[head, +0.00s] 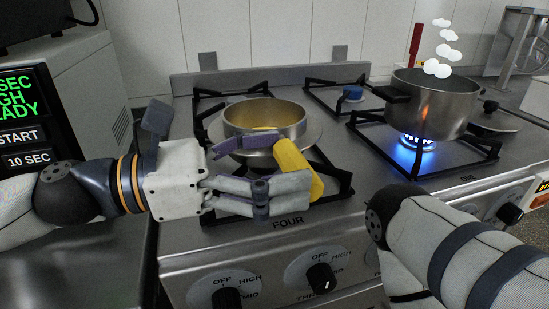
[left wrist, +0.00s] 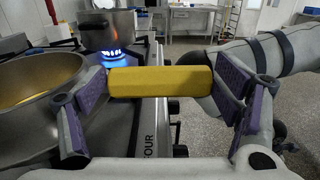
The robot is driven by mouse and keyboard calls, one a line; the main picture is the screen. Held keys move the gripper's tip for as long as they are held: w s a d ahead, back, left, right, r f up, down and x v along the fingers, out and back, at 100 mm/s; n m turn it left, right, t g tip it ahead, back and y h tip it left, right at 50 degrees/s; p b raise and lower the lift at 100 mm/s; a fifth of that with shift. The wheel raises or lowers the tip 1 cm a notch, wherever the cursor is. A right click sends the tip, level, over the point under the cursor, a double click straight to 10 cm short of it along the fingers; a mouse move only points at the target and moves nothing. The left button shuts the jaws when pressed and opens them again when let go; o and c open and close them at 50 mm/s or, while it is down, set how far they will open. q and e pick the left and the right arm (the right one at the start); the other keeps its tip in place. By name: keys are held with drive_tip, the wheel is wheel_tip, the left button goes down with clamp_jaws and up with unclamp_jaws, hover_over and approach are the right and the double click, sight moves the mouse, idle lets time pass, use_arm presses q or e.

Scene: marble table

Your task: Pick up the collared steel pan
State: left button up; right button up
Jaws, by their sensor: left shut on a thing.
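The collared steel pan (head: 292,130) sits over the front left burner, with a wide flat collar around its body and a yellow handle (head: 297,165) pointing toward the front. My left gripper (head: 262,168) comes in from the left and is shut on that handle. In the left wrist view the yellow handle (left wrist: 160,82) lies across between the two purple-padded fingers (left wrist: 158,110), and the pan's bowl (left wrist: 40,85) shows at the left. The fingers hide part of the collar and handle in the head view. I cannot tell whether the pan touches the grate.
A steaming steel pot (head: 432,112) stands over a lit blue flame (head: 417,142) on the right burner. A blue item (head: 353,93) is at the back burner. Stove knobs (head: 320,277) line the front. My right arm fills the lower right; its gripper is out of view.

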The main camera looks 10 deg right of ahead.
use_arm(q)
drive_tip(key=s+d+r, duration=0.1)
drive_tip(key=r, duration=0.1)
drive_tip(key=s+d+r+p, duration=0.1)
drive_tip(key=r, duration=0.2)
drive_tip(key=s+d+r, duration=0.1)
drive_tip(key=r, duration=0.2)
drive_tip(key=shift+s+r, duration=0.2)
drive_tip(key=shift+s, duration=0.1)
drive_tip(key=s+d+r+p, duration=0.1)
drive_tip(key=s+d+r, duration=0.3)
drive_tip(key=s+d, duration=0.2)
drive_tip(key=shift+s+d, duration=0.25)
drive_tip(key=shift+d, duration=0.15)
use_arm(e)
drive_tip(key=w+r+t, duration=0.1)
drive_tip(key=w+r, duration=0.1)
drive_tip(key=shift+w+r, duration=0.3)
drive_tip(key=shift+r, duration=0.1)
